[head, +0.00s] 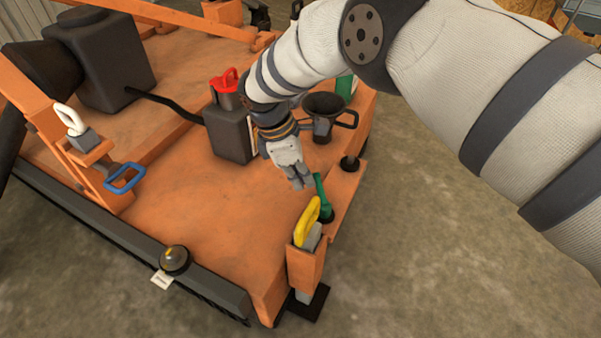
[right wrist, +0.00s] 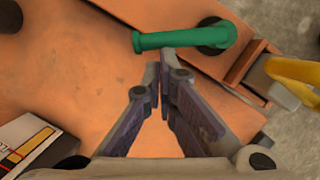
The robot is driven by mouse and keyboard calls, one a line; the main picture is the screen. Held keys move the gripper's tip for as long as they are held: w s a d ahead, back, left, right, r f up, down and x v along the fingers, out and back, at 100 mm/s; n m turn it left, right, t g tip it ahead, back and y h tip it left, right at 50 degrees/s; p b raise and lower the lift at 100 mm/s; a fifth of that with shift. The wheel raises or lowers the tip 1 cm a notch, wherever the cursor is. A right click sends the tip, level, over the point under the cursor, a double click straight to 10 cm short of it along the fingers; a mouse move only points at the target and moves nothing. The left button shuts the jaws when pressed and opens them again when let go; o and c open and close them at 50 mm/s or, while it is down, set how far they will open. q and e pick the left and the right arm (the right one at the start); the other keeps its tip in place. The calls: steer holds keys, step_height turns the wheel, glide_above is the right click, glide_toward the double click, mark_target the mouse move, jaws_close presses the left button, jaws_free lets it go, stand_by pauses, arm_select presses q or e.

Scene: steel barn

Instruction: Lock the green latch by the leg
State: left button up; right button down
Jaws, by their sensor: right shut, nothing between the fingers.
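The green latch (head: 322,192) is on the orange frame near its right corner, just behind the yellow handle. In the right wrist view the green latch (right wrist: 185,38) shows as a bar running left from a round dark pivot. My right gripper (head: 302,184) is beside the latch's left side, low over the orange deck. In the right wrist view its fingertips (right wrist: 160,68) are together and empty, just below the middle of the bar. I cannot tell whether they touch it. The leg (head: 305,297) stands at the front corner on a black foot. My left gripper is not in view.
A yellow handle (head: 307,222) stands on the corner post close to the latch. A dark box (head: 229,133), a red-handled part (head: 226,85) and a black funnel (head: 324,103) are behind the gripper. A blue handle (head: 125,178) is at left.

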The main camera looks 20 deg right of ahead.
mark_target(318, 178)
steer(key=d+m, duration=0.1)
steer(key=m, duration=0.1)
steer(key=d+m+g+b, duration=0.1)
steer(key=d+m, duration=0.1)
steer(key=m, duration=0.1)
steer(key=shift+d+y, duration=0.2)
steer(key=shift+y, duration=0.2)
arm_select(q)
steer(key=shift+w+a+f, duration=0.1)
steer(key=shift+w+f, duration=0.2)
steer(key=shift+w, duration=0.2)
arm_select(e)
steer(key=shift+d, duration=0.45)
